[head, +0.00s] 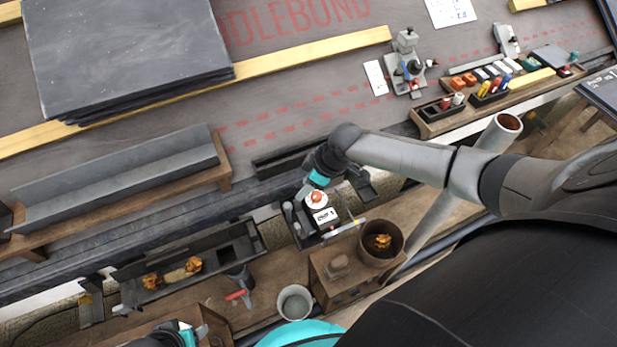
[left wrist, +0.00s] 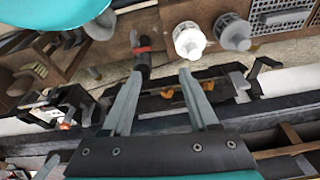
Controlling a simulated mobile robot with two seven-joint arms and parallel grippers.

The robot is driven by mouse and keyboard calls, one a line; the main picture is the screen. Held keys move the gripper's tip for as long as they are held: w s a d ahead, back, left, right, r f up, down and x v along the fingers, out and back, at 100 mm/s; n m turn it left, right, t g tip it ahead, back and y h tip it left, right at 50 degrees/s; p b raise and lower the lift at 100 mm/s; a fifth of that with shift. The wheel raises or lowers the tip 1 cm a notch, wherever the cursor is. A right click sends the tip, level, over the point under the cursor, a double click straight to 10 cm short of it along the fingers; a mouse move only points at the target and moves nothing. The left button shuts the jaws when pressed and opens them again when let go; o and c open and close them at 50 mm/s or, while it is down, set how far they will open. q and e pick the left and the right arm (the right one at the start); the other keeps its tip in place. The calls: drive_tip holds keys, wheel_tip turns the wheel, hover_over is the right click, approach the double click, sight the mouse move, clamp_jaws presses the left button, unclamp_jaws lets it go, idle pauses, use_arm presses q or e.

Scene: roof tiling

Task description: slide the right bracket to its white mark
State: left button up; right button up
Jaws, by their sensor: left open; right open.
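A dark gutter (head: 215,255) holding orange-brown leaves runs along the eave at lower left; it also shows beyond my left fingers in the left wrist view (left wrist: 215,90). A dark bracket-like part (head: 91,306) is at its left end. Another dark bracket-like part (head: 365,186) is right of my right gripper; I cannot tell surely that it is the right bracket. No white mark is clear. My right gripper (head: 308,190) is above a dark device with a white label (head: 325,216); its fingertips are small and partly hidden. My left gripper (left wrist: 160,100) is open, nothing between its fingers.
A wooden box (head: 340,265), a brown pot with leaves (head: 381,241) and a grey bucket (head: 295,302) stand in front of the eave. A grey trough (head: 120,178) on wood and stacked slates (head: 125,50) lie on the roof. A tool tray (head: 440,122) is at upper right.

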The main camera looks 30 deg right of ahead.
use_arm(q)
drive_tip(key=shift+s+f+p, duration=0.15)
drive_tip(key=shift+s+f, duration=0.1)
drive_tip(key=shift+f, duration=0.25)
drive_tip(key=shift+s+f+p, duration=0.15)
drive_tip(key=shift+s+f, duration=0.1)
drive_tip(key=shift+f, duration=0.25)
use_arm(e)
drive_tip(key=shift+v, duration=0.85)
